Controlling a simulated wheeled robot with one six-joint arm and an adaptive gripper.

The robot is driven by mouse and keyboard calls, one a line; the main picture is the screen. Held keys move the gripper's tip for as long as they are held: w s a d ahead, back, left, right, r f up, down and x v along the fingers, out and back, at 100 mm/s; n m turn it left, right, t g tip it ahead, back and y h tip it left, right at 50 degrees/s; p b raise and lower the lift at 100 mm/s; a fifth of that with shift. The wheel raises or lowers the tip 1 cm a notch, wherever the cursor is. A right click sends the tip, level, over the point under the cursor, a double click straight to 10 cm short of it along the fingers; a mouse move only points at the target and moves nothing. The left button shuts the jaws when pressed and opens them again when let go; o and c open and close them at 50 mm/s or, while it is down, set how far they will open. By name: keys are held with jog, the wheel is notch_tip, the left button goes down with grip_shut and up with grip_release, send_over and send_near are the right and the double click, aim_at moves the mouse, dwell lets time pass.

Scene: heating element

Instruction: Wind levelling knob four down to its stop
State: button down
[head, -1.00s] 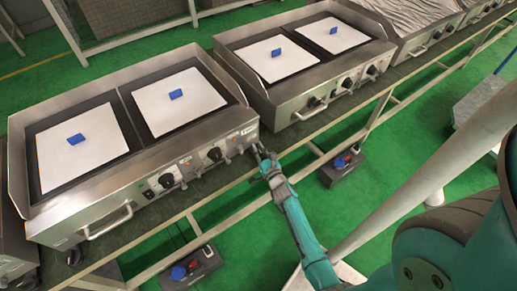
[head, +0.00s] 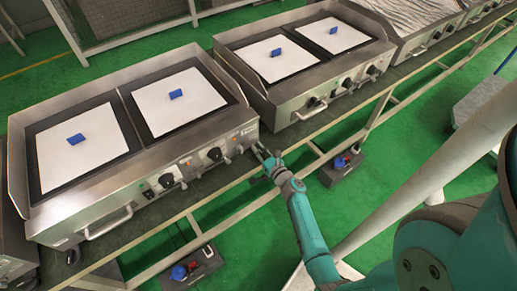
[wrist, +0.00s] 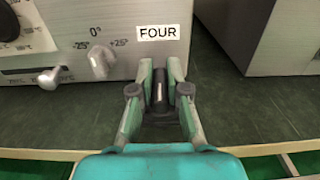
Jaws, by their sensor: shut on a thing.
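The levelling knob (wrist: 158,92) is a small dark upright piece just below the white "FOUR" label (wrist: 159,32) in the wrist view. My gripper (wrist: 159,88) has its two green-grey fingers closed around it, one on each side. The knob's lower end and foot are hard to make out. In the head view my gripper (head: 263,155) is at the right front corner of the nearer steel griddle (head: 200,157), and the knob is too small to tell there.
The griddle's front carries black dials (head: 166,180) and a lever (wrist: 52,77) left of the label. A second griddle (head: 300,100) stands to the right, with a gap between. Both stand on a dark bench (wrist: 60,115) with a pale front rail. Blue blocks lie on the white plates.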

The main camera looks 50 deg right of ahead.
jog(key=shift+n+y, duration=0.4)
jog(key=shift+y, duration=0.2)
jog(key=n+y, duration=0.3)
jog(key=y, duration=0.2)
jog(key=shift+d+t, duration=0.15)
jog(key=shift+t, duration=0.25)
jog(key=n+g+y, duration=0.1)
jog(key=n+y, duration=0.3)
jog(key=y, duration=0.1)
jog(key=shift+y, duration=0.4)
jog(key=n+g+y, duration=0.5)
jog(key=y, duration=0.1)
jog(key=shift+y, duration=0.3)
jog(key=shift+a+n+g+y, duration=0.2)
jog(key=shift+n+g+y, duration=0.3)
jog(key=shift+n+g, duration=0.1)
jog(key=c, duration=1.2)
grip_release()
jog(key=shift+o, duration=0.2)
jog(key=shift+r, duration=0.15)
jog(key=shift+r, duration=4.85)
